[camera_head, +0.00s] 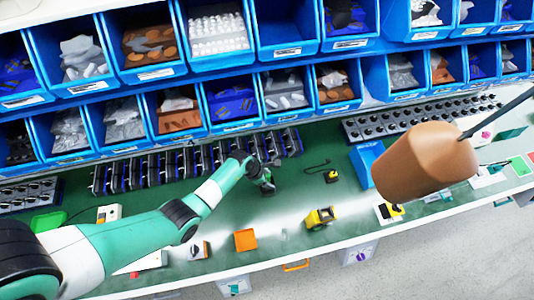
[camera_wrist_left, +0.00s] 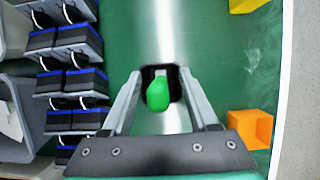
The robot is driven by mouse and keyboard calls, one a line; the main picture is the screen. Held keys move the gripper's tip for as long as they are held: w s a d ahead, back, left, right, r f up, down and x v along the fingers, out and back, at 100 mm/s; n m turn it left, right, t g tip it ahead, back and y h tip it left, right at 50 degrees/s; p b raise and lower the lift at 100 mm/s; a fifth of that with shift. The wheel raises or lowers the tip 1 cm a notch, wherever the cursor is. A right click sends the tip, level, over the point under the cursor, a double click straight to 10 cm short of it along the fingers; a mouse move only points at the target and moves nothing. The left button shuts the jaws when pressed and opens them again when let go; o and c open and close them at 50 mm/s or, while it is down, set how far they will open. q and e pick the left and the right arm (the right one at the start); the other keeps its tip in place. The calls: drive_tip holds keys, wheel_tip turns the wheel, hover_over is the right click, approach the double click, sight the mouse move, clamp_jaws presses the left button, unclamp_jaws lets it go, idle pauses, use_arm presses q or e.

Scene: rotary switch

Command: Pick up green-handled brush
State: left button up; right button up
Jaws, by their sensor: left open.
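My left gripper (camera_head: 267,187) is over the green bench in the head view, in front of the row of black and blue holders. In the left wrist view its two fingers (camera_wrist_left: 160,75) are apart. The rounded green handle (camera_wrist_left: 160,94) of the brush shows between them, with a dark part (camera_wrist_left: 149,74) around its far end. I cannot tell whether either finger touches the handle. The rest of the brush is hidden, and I cannot make it out in the head view. My right gripper is not in view.
Black and blue holders (camera_head: 130,174) line the back of the bench, below blue bins (camera_head: 225,105). An orange box (camera_head: 245,240) and a yellow object (camera_head: 320,217) stand toward the front edge. Green bench (camera_head: 290,200) between is clear.

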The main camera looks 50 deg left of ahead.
use_arm(q)
drive_tip(key=shift+w+f, duration=0.25)
drive_tip(key=shift+f, duration=0.3)
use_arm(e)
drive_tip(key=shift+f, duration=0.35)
use_arm(q)
clamp_jaws()
drive_tip(key=shift+r, duration=0.15)
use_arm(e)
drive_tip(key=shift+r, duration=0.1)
